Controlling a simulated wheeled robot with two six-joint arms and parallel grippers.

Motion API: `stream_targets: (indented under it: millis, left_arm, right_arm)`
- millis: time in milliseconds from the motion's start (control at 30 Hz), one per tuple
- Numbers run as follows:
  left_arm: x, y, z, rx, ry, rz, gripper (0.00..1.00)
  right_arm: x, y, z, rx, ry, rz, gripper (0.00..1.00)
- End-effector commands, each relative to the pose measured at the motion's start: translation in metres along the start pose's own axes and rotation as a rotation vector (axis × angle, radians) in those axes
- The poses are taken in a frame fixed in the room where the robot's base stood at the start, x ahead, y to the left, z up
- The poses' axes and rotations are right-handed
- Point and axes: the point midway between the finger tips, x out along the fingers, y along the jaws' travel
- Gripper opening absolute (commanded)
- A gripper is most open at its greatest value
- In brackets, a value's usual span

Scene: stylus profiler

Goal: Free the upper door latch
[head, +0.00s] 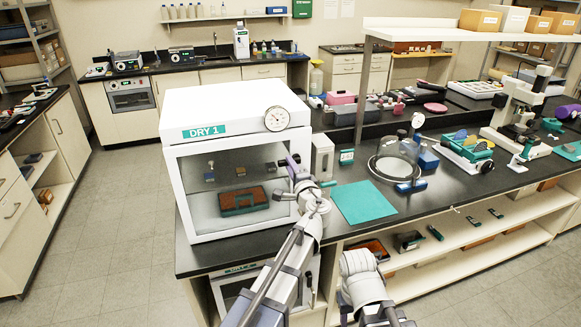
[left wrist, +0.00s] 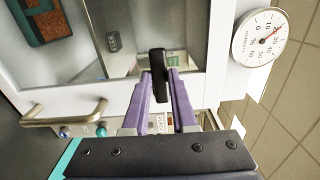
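The white DRY 1 cabinet (head: 235,105) stands on the black bench with its clear-windowed door (head: 190,195) shut. My left gripper (head: 294,164) is at the upper right edge of the door. In the left wrist view, the upper door latch (left wrist: 158,62) is a small dark bar standing between the purple fingertips of my left gripper (left wrist: 160,82). The fingers lie close along both its sides and look shut on it. The metal door handle (left wrist: 65,118) is clear of the fingers. My right arm shows at the bottom of the head view; its gripper is not seen.
A round humidity dial (head: 277,118) sits on the cabinet's top front corner, near the left gripper; it also shows in the left wrist view (left wrist: 260,45). A brown-and-teal block (head: 242,200) lies inside. A teal mat (head: 364,202) and a glass bell jar (head: 398,160) are to the right.

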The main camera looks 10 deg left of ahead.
Motion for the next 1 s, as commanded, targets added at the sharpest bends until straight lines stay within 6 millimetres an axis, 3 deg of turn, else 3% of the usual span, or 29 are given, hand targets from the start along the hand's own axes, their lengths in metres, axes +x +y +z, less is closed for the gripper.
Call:
stream_targets:
  millis: [33,267,567,1000]
  left_arm:
    - [0.0,0.0,-0.001,0.002,0.002,-0.001,0.3]
    - [0.0,0.0,-0.001,0.0,0.001,0.0,0.55]
    - [-0.005,0.0,0.0,-0.001,0.001,0.0,0.55]
    - [-0.07,0.0,0.0,0.0,0.003,0.0,0.55]
  right_arm:
    - [0.0,0.0,0.0,0.0,0.0,0.0,0.5]
    - [0.0,0.0,0.0,0.0,0.0,0.0,0.5]
    - [0.0,0.0,0.0,0.0,0.0,0.0,0.5]
    - [0.0,0.0,0.0,0.0,0.0,0.0,0.5]
